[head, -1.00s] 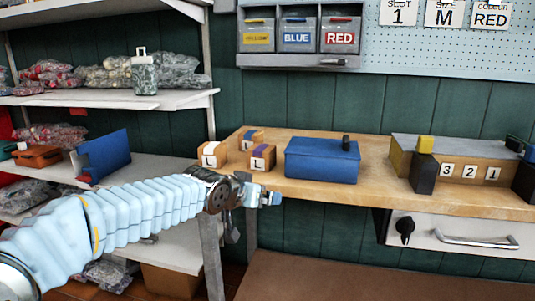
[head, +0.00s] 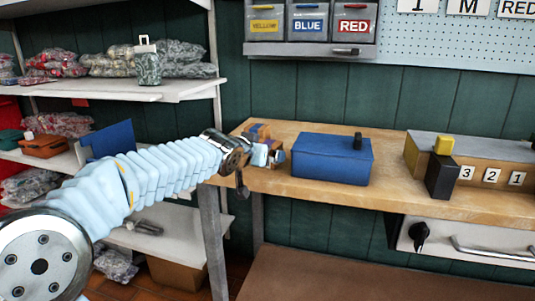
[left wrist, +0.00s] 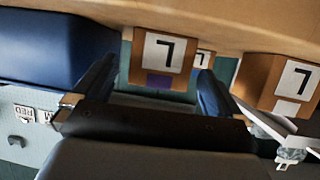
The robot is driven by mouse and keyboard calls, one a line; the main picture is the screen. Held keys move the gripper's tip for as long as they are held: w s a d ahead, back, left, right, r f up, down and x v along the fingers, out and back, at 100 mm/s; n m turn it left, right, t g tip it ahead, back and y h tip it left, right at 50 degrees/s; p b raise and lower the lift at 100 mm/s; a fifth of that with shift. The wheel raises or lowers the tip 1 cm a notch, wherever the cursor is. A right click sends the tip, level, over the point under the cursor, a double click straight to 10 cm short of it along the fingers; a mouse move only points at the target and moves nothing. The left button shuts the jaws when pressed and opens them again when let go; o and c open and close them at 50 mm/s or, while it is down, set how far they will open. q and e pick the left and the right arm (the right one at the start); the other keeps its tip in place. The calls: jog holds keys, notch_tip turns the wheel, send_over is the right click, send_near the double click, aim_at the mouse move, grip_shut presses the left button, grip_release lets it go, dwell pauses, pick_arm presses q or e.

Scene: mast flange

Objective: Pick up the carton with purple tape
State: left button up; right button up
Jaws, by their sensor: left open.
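The carton with purple tape (left wrist: 160,57) shows in the left wrist view, a brown box with a black-on-white label and a purple strip. My left gripper (left wrist: 159,72) is open, with one finger to each side of this carton in the picture; I cannot tell whether they touch it. In the head view my left gripper (head: 265,155) is at the cartons on the left end of the bench and hides most of the purple-taped one. A carton with white tape (left wrist: 288,86) is at the right of the wrist view, and another carton (left wrist: 204,59) is partly visible behind. My right gripper is not in view.
A blue box (head: 330,158) stands on the wooden bench (head: 400,193), right of the cartons. A grey-topped block with numbered labels (head: 480,158) stands farther right. Shelves (head: 170,90) with bagged goods are at the left. The bench between the blue box and the block is clear.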

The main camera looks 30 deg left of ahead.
pick_arm(q)
jog(key=x, duration=0.5)
jog(key=shift+r+p, duration=0.2)
jog(key=shift+p, duration=0.1)
jog(key=shift+c, duration=0.3)
jog(key=c, duration=1.1)
jog(key=shift+r, duration=0.15)
